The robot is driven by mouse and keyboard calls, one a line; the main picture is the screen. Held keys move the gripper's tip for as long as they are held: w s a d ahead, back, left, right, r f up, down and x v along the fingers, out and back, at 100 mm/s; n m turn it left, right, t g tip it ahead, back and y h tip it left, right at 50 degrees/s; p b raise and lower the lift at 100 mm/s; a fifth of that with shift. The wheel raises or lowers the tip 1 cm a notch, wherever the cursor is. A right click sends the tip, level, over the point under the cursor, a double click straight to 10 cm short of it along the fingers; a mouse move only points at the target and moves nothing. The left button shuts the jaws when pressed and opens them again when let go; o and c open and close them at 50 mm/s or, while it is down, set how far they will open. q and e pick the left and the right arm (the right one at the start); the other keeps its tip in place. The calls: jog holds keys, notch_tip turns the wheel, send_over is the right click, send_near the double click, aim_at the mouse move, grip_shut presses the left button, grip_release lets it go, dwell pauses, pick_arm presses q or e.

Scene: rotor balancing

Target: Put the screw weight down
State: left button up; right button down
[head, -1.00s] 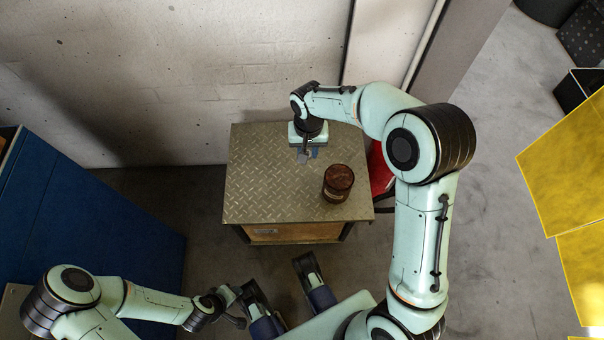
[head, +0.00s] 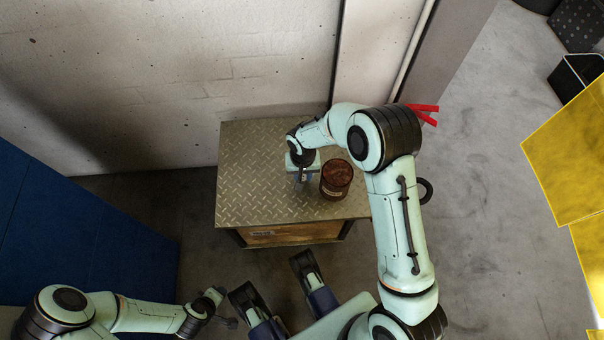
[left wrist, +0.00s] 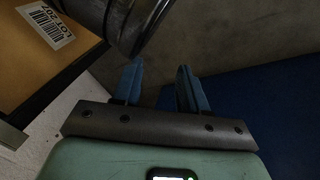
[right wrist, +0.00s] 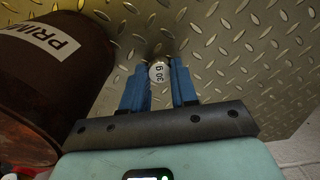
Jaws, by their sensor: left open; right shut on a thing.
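The screw weight (right wrist: 159,72) is a small round silver piece with a dark marking on its face, seen in the right wrist view. My right gripper (right wrist: 160,84) is shut on it, with one blue finger on each side. In the head view my right gripper (head: 300,180) is over the diamond-plate table top (head: 250,190), left of the brown can, and the weight is hidden there. I cannot tell whether the weight touches the plate. My left gripper (left wrist: 159,85) is open and empty, with its blue fingers apart, away from the table top.
A rusty brown can (head: 336,178) labelled "PRIM..." stands close beside my right gripper; it also shows in the right wrist view (right wrist: 45,75). A blue cabinet (head: 80,235) is at left. Yellow panels (head: 570,160) are at right. The table top's left part is clear.

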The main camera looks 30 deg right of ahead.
dwell(0.3)
jog(key=c, duration=0.9)
grip_release()
jog(key=shift+f, duration=0.1)
